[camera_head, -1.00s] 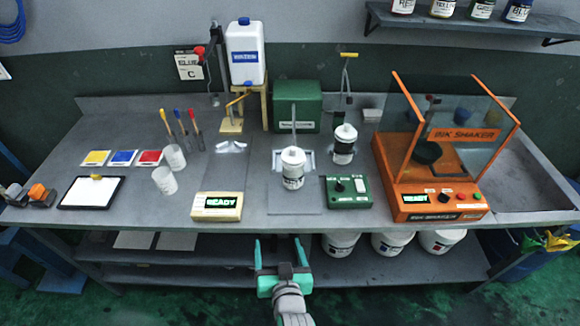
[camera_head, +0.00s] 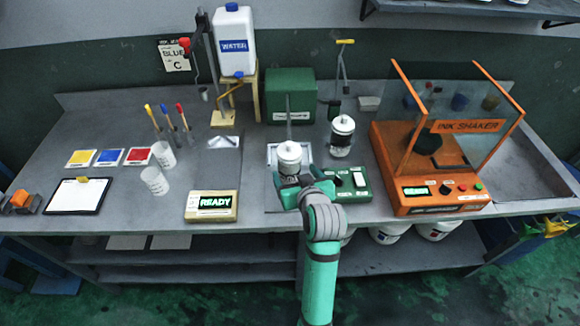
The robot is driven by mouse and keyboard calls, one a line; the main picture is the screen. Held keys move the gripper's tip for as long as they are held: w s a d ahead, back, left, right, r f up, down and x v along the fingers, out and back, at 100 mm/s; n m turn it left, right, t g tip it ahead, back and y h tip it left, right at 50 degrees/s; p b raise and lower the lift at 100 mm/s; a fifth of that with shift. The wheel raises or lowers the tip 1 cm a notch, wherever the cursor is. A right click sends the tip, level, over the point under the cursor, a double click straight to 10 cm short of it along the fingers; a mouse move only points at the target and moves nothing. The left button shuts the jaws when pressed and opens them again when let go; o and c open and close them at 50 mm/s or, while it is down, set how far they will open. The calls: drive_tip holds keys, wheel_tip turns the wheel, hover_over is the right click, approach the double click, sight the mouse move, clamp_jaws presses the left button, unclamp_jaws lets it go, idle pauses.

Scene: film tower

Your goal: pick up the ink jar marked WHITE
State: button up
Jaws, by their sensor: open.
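A white-lidded jar (camera_head: 289,157) stands on a plate near the middle of the bench. Its label is hidden now by my gripper, so I cannot read it. My gripper (camera_head: 292,180) is open, with its fingers low at the near side of this jar; I cannot tell whether they touch it or reach around it. A second white-lidded jar (camera_head: 341,138), with a dark body and pale label, stands behind to the right; its wording is too small to read.
A green control box (camera_head: 349,184) sits close to the right of my gripper, and a READY display box (camera_head: 212,205) to the left. The orange ink shaker (camera_head: 440,195) stands farther right. A thin upright rod (camera_head: 288,115) rises behind the front jar.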

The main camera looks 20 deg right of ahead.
drive_tip(key=shift+x, duration=3.55)
drive_tip(key=shift+w+a+r, duration=0.1)
drive_tip(key=shift+r, duration=0.2)
drive_tip(key=c, duration=1.4)
